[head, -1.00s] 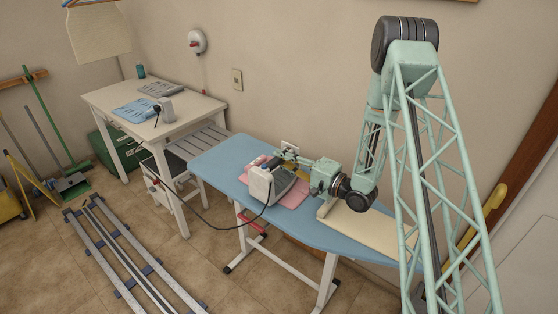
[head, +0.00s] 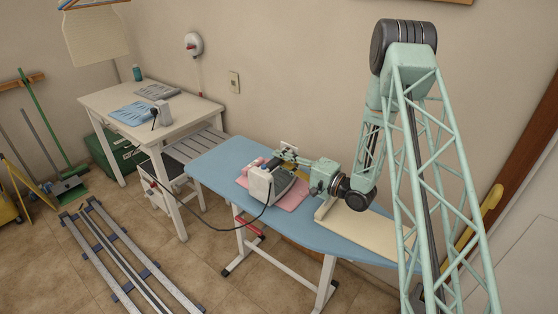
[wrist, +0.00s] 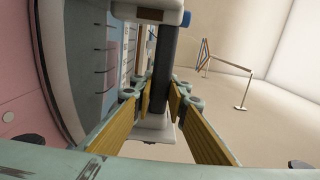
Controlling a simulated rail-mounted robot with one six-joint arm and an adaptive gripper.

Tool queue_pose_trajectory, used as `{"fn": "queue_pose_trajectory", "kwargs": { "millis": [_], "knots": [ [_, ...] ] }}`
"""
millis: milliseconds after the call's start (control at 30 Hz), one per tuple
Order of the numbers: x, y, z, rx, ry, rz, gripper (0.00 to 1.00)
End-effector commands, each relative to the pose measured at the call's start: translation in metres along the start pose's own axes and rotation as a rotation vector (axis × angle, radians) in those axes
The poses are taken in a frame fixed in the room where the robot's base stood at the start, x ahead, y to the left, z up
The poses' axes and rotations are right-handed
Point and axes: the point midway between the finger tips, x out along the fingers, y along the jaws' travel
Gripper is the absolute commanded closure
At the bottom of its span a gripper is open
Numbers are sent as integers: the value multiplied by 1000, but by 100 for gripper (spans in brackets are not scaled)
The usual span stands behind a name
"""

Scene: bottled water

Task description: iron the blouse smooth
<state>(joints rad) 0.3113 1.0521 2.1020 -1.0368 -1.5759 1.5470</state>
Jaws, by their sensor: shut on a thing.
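The pink blouse (head: 293,199) lies on the blue ironing board (head: 215,166), with part of it bunched or folded behind the iron. The white and grey iron (head: 262,184) is over the blouse, its cord trailing left. I cannot tell whether its plate touches the cloth. My gripper (head: 286,160) is shut on the iron's handle. In the wrist view, the yellow-padded fingers of my gripper (wrist: 160,95) stand either side of the dark handle (wrist: 163,65). Pink cloth (wrist: 20,75) shows at the left edge there. The iron hides part of the blouse.
A cream panel (head: 370,232) lies on the board's right part. A white table (head: 190,112) with folded blue cloth (head: 131,113) and a small grey object (head: 161,113) stands behind left. Floor rails (head: 125,255) run at front left. The wall is close behind the board.

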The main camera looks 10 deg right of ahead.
Motion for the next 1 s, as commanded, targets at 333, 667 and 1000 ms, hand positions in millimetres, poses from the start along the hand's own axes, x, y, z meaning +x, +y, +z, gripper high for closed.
{"fn": "queue_pose_trajectory", "kwargs": {
  "millis": [333,667,1000],
  "knots": [
    [0,0,-13,-3,2,-2,100],
    [0,1,-23,-2,1,-1,100],
    [0,1,-26,-3,1,-1,100]
  ]
}}
